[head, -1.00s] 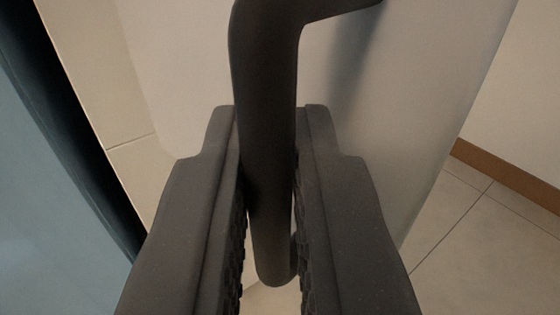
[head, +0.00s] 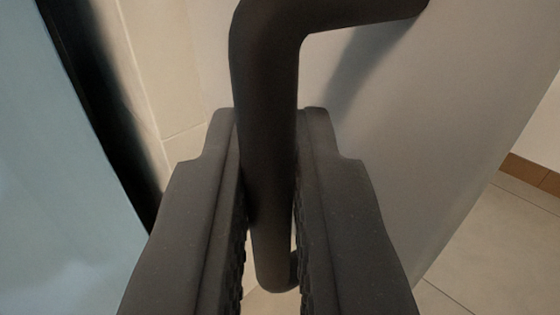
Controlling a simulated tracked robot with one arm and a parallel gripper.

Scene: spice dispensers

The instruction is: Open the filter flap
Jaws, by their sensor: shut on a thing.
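A dark handle (head: 268,70) runs down the middle of the head view and bends at the top toward the upper right, where it meets a pale panel (head: 400,150). The panel looks like the flap that carries the handle; its full outline is out of view. My gripper (head: 268,190) has one dark finger on each side of the handle's long bar and is shut on it. The bar's lower end shows between the fingers. The fingers hide part of the panel behind them.
A bluish glossy surface (head: 65,190) with a dark edge (head: 110,110) fills the left side. Beige tiles (head: 165,70) show between it and the panel. Tiled floor (head: 490,250) and a brown baseboard (head: 528,171) lie at the right.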

